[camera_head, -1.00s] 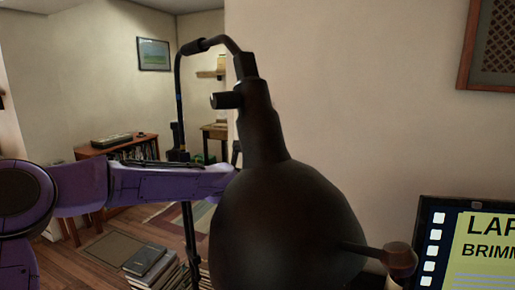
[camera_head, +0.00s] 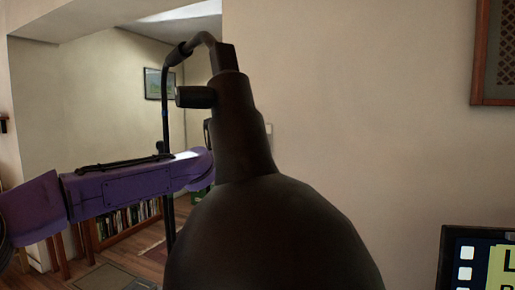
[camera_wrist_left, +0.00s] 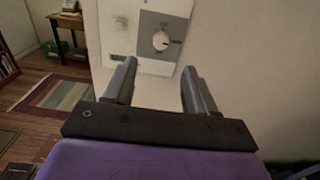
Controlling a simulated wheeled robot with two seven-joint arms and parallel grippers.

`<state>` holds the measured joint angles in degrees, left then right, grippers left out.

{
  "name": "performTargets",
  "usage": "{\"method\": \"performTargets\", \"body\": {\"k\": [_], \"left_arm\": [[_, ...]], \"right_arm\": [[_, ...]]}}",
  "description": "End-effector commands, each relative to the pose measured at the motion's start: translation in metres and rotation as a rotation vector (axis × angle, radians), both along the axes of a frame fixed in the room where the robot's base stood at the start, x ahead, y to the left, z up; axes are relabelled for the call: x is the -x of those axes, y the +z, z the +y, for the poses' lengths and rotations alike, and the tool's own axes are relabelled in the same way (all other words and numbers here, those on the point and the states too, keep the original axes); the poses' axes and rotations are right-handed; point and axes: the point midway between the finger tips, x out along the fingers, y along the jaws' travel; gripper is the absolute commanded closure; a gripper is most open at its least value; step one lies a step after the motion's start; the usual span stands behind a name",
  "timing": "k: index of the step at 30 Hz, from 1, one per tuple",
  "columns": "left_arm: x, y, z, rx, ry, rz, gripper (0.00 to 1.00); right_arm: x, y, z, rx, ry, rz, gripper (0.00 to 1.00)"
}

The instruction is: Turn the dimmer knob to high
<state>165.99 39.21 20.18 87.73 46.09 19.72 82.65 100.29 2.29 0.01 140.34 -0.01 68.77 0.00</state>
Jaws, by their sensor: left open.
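The dimmer knob (camera_wrist_left: 161,41) is a small round pale knob on a grey plate (camera_wrist_left: 150,22) within a white wall panel (camera_wrist_left: 118,38), seen in the left wrist view. Small marks stand around it, too small to read. My left gripper (camera_wrist_left: 158,70) is open and empty. Its two fingers point towards the panel, with the knob above the gap between the fingertips in the picture. I cannot tell whether they touch the panel. In the head view a dark lamp hides my left gripper, and the knob does not show there.
The big dark lamp (camera_head: 270,240) fills the middle of the head view, in front of my purple left arm. A yellow-and-black poster or screen (camera_head: 495,265) is at lower right. A bookcase (camera_head: 128,222) stands behind. A striped rug (camera_wrist_left: 58,95) lies on the floor.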

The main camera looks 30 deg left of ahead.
Motion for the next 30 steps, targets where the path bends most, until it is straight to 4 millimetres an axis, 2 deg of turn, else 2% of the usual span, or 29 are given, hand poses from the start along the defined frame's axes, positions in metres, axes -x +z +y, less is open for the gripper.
{"method": "performTargets", "body": {"k": [4, 12, 15, 19, 26, 27, 29, 30], "left_arm": [[-0.018, 0.001, 0.002, -0.003, 0.003, 0.004, 0.44], [-0.077, 0.002, 0.009, -0.004, 0.007, 0.004, 0.44], [-0.092, 0.002, 0.01, -0.003, 0.008, 0.003, 0.44], [-0.101, 0.0, 0.01, -0.002, 0.006, 0.002, 0.44], [-0.103, -0.001, 0.009, 0.0, 0.004, 0.001, 0.44], [-0.103, -0.001, 0.009, 0.0, 0.004, 0.002, 0.47], [-0.103, -0.001, 0.009, -0.001, 0.004, 0.001, 0.67], [-0.103, -0.001, 0.009, -0.001, 0.004, 0.002, 0.8]], "right_arm": [[0.0, 0.007, 0.0, 0.0, 0.0, 0.001, 0.54], [0.0, 0.03, 0.0, 0.0, 0.0, 0.001, 0.54], [0.0, 0.036, 0.0, 0.0, 0.0, 0.001, 0.54], [0.0, 0.039, 0.0, 0.0, 0.0, 0.001, 0.54], [0.0, 0.038, 0.0, 0.0, 0.0, 0.001, 0.54], [0.0, 0.038, 0.0, 0.0, 0.0, 0.001, 0.54], [0.0, 0.038, 0.0, 0.0, 0.0, 0.001, 0.54], [0.0, 0.038, 0.0, 0.0, 0.0, 0.001, 0.54]]}}
